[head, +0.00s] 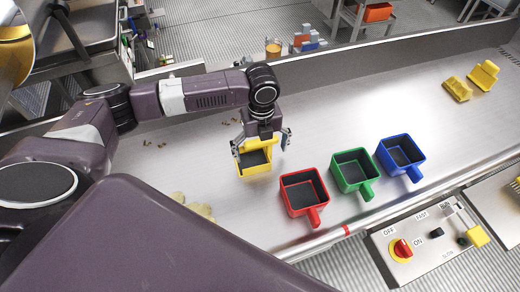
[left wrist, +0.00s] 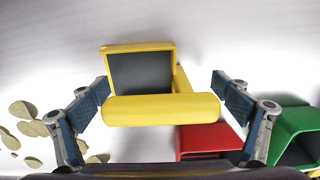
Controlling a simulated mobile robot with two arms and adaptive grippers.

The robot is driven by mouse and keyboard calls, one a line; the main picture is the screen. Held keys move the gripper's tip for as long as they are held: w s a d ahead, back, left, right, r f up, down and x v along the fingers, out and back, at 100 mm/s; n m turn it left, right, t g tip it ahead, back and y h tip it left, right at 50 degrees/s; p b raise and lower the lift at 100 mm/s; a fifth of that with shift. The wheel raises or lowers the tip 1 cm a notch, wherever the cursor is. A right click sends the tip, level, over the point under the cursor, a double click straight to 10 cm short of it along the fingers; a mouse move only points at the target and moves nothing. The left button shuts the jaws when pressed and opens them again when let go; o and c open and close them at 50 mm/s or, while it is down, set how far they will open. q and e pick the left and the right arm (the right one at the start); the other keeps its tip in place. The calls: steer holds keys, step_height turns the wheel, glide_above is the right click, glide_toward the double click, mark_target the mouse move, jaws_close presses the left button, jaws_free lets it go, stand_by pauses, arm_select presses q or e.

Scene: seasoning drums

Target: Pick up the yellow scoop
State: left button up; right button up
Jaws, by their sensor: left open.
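The yellow scoop (head: 256,171) stands on the metal table in the head view, left of the red scoop. It has a square rim and a dark inside. In the left wrist view its thick yellow bar (left wrist: 160,109) is nearest the camera, with the dark inside behind it. My left gripper (head: 262,144) is above the scoop, pointing down. Its fingers are apart, one at each side of the scoop, and in the wrist view gaps show between the fingers and the bar. The gripper partly hides the scoop in the head view. My right gripper is not in view.
Red (head: 304,193), green (head: 353,170) and blue (head: 401,156) scoops stand in a row to the right. Pale chips (head: 194,208) lie at the left. A control box (head: 404,249) is at the front edge.

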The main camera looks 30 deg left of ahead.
arm_select(q)
steer(key=c, duration=1.4)
steer(key=shift+c, duration=0.4)
